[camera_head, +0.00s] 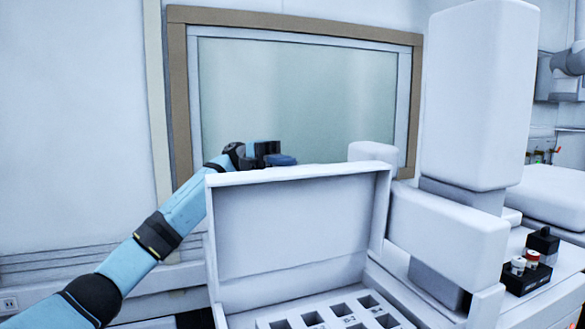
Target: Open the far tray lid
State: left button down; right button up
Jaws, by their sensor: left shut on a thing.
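The white tray lid (297,227) stands raised, about upright, with its recessed inner face toward me. Below it, the white tray insert (333,318) shows several square wells, cut off by the bottom edge of the picture. My left arm comes in from the left and reaches behind the lid. My left gripper (280,159) is at the lid's top edge, shut on the lid. The fingertips are partly hidden behind that edge. My right gripper is not in view.
A tall white instrument block (478,95) stands to the right of the lid, with a white arm-like housing (448,235) beside it. A small black rack (524,279) with capped vials sits at the far right. A framed window (290,95) is behind.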

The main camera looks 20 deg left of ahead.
pick_arm(q)
jog(key=shift+w+a+f+n+g+h, duration=0.3)
jog(key=shift+w+a+f+n+h, duration=0.1)
jog(key=shift+w+a+f+h, duration=0.4)
jog(key=shift+w+f, duration=0.1)
jog(key=c, duration=1.1)
grip_release()
jog(key=shift+a, duration=0.1)
jog(key=b+v, duration=0.1)
jog(key=v, duration=0.6)
jog(key=b+v, duration=0.1)
jog(key=v, duration=0.6)
jog(key=shift+r+b, duration=0.2)
jog(key=shift+b, duration=0.15)
